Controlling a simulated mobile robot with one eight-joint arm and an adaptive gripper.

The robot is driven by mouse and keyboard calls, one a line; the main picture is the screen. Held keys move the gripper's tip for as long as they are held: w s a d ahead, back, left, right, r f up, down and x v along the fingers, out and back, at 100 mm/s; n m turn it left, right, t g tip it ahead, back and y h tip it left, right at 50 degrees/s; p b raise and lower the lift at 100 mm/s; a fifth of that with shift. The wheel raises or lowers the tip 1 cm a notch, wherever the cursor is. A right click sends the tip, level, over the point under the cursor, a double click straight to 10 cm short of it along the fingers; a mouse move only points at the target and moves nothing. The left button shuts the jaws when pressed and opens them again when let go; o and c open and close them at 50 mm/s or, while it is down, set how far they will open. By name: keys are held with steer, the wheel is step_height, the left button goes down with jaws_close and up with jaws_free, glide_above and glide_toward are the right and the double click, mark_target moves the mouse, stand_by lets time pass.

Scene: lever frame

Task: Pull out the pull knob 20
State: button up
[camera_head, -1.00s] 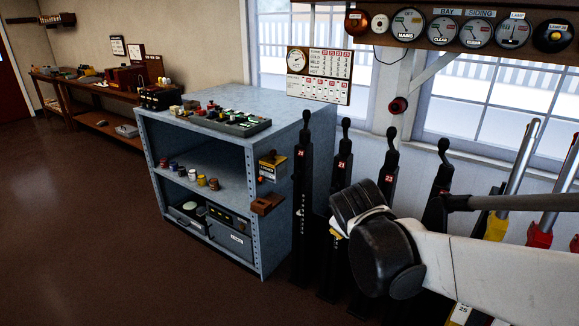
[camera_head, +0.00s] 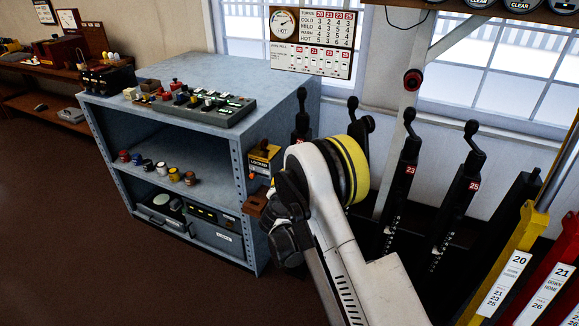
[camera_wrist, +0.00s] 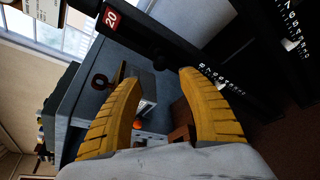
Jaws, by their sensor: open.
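The black lever post marked 20 (camera_wrist: 135,32) runs diagonally across the top of the wrist view, with its red number plate near the upper left. A dark, rounded knob (camera_wrist: 160,60) stands out from it, near the space ahead of my fingers. My gripper (camera_wrist: 160,82) is open, its two yellow fingers apart with nothing between them. The knob looks just beyond the fingertips; contact cannot be told. In the head view, the top of post 20 (camera_head: 301,128) shows left of my arm; its lower part is hidden behind my arm.
A grey-blue metal cabinet (camera_head: 240,75) stands at left, close beside my gripper, with a yellow box (camera_head: 262,160) on its side. Lever posts 23 (camera_head: 405,175) and 25 (camera_head: 462,190) stand to the right. Yellow and red levers are farther right. Open floor lies at lower left.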

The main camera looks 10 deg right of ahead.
steer(key=b+x, duration=0.3)
steer(key=x, duration=0.7)
steer(key=shift+d, duration=0.15)
jaws_close()
